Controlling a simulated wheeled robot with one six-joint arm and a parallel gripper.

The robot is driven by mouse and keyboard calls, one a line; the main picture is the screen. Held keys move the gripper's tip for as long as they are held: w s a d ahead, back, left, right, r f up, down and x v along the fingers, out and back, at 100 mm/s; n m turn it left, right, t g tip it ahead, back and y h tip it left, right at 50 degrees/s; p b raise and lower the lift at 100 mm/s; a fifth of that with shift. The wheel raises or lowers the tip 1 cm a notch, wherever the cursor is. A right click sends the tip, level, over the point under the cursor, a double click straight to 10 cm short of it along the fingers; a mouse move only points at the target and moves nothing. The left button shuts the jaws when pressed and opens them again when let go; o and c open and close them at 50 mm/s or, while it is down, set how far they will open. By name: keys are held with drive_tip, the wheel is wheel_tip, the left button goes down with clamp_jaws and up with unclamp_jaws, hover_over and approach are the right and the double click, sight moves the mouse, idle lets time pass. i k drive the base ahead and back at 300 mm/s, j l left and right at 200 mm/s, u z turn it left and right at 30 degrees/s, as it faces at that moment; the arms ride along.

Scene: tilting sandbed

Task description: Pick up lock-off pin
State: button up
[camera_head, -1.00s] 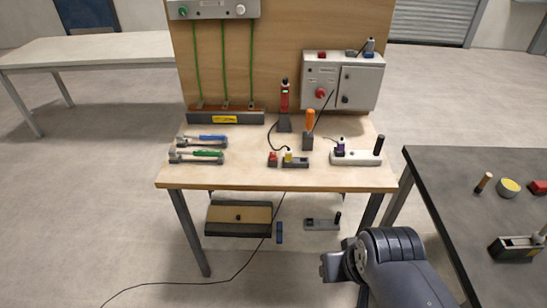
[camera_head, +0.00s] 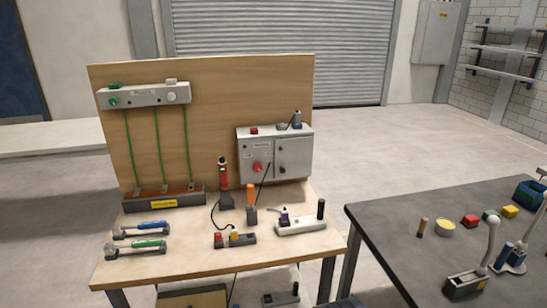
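I cannot tell for sure which small part is the lock-off pin. A white base (camera_head: 300,227) at the right carries a purple-and-white piece and a black post (camera_head: 321,209). On the dark table at right, a brown peg (camera_head: 423,228) stands upright. My gripper is not in view.
A grey control box (camera_head: 291,157) with a red knob and a panel with green cables (camera_head: 145,97) back the bench. The dark table (camera_head: 395,250) holds lever devices (camera_head: 468,284), coloured blocks and a blue bin (camera_head: 531,192).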

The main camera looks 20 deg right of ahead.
sight(217, 236)
drive_tip(key=i+u, duration=0.35)
drive_tip(key=i+l+u, duration=0.3)
drive_tip(key=i, duration=0.15)
drive_tip(key=i+l+u, duration=0.15)
drive_tip(key=i+u, duration=0.2)
